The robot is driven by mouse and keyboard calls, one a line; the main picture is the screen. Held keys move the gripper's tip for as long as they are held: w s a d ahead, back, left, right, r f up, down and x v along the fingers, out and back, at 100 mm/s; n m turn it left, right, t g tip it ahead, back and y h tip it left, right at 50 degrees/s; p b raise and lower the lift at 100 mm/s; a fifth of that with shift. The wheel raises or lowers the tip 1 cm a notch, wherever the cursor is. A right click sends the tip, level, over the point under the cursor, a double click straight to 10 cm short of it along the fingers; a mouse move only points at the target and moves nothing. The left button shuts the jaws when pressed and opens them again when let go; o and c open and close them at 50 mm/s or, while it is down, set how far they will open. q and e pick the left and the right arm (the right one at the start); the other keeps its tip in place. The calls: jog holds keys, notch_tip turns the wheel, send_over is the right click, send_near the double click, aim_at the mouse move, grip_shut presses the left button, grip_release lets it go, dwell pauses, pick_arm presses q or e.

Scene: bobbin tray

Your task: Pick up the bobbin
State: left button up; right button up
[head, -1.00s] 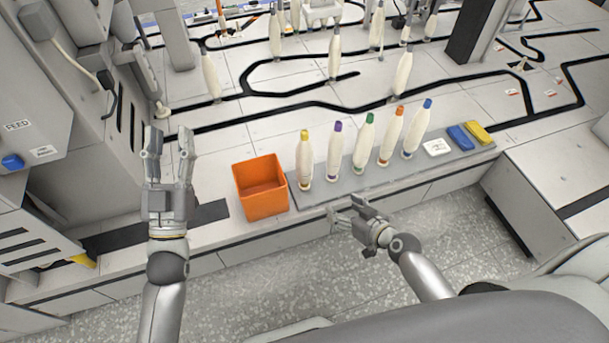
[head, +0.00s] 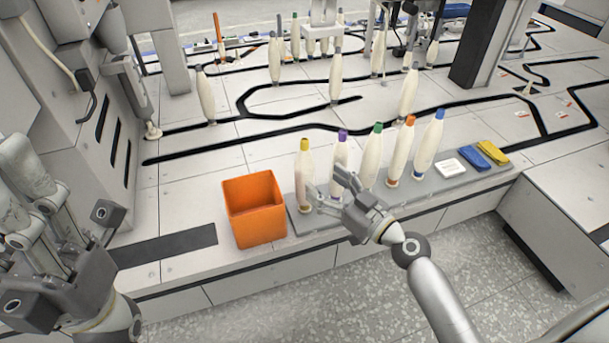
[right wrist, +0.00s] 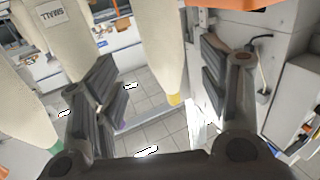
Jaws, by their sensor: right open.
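Several cream bobbins with coloured tips stand upright in a row on a grey tray (head: 300,222). The yellow-tipped bobbin (head: 304,165) is at the row's left end, then the purple-tipped (head: 341,151), green-tipped (head: 373,155), orange-tipped (head: 401,150) and blue-tipped (head: 428,145) ones. My right gripper (head: 325,183) is open and empty, its fingers low in front of the yellow- and purple-tipped bobbins. In the right wrist view, the yellow-tipped bobbin (right wrist: 157,45) shows between the spread fingers (right wrist: 160,85); contact is unclear. My left gripper (head: 55,225) is at the lower left, partly cut off.
An orange bin (head: 257,222) stands just left of the tray. A white card (head: 450,167), a blue item (head: 484,154) and a yellow item (head: 493,152) lie at the tray's right end. More bobbins stand farther back. The floor between is open.

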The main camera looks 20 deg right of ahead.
aim_at(312, 175)
jog(key=shift+a+x, duration=0.2)
jog(key=shift+x, duration=3.4)
jog(key=shift+s+f, duration=0.1)
jog(key=shift+f, duration=0.1)
jog(key=c, duration=1.2)
